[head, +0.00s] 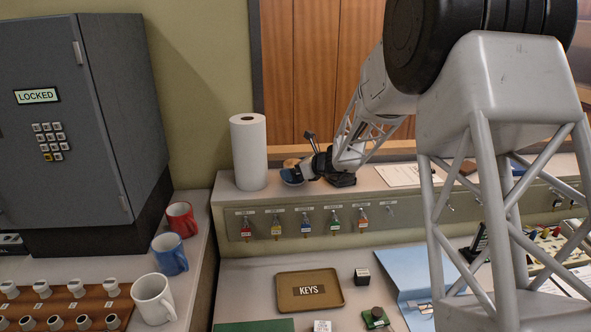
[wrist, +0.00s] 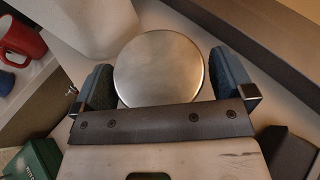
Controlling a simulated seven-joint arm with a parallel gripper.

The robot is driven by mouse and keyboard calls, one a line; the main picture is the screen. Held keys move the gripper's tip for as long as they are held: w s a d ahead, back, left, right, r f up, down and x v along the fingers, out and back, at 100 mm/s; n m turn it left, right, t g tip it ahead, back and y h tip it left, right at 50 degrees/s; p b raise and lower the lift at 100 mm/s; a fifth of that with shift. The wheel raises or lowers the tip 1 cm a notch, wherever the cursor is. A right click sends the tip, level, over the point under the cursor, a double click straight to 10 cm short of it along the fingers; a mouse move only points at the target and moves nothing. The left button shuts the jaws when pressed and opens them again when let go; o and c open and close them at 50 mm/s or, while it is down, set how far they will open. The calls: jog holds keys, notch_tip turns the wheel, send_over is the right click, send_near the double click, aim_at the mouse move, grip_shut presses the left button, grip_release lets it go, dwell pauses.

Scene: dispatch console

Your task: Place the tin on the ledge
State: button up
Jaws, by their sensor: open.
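The tin (wrist: 158,68) shows in the wrist view as a round, brushed-metal lid seen from above. My gripper (wrist: 164,80) is open around it, with one blue-padded finger on each side. Narrow gaps seem to show between the tin and the pads. In the head view my gripper (head: 293,174) is low over the ledge (head: 222,186), just right of the paper roll. Only a small tan part of the tin (head: 290,162) shows there, behind a blue finger. The tin appears to stand on the ledge; its base is hidden.
A white paper roll (head: 249,152) stands close left of my gripper. Key hooks with coloured tags (head: 305,224) line the ledge's front face. Below are a KEYS tray (head: 310,290) and a small black block (head: 362,277). Papers (head: 408,174) lie right on the ledge. Mugs (head: 170,254) stand left.

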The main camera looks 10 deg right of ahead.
jog(key=v, duration=1.2)
jog(key=shift+r, duration=0.15)
dwell(0.6)
jog(key=s+a+r+n+g+h, duration=0.1)
jog(key=s+a+r+n+g, duration=0.2)
jog(key=s+n, duration=0.65)
jog(key=s+a+r+n+g+h, duration=0.2)
jog(key=s+a+r+n, duration=0.15)
jog(key=s, duration=1.15)
jog(key=s+d+f+n+h, duration=0.1)
jog(key=s+d+n+h, duration=0.2)
jog(key=s, duration=0.9)
jog(key=s+d+f+n+g+h, duration=0.1)
jog(key=s+d+n+h, duration=0.2)
jog(key=s+n, duration=0.7)
jog(key=s+h, duration=0.1)
jog(key=s, duration=0.2)
jog(key=shift+s+f, duration=0.15)
jog(key=shift+f, duration=0.25)
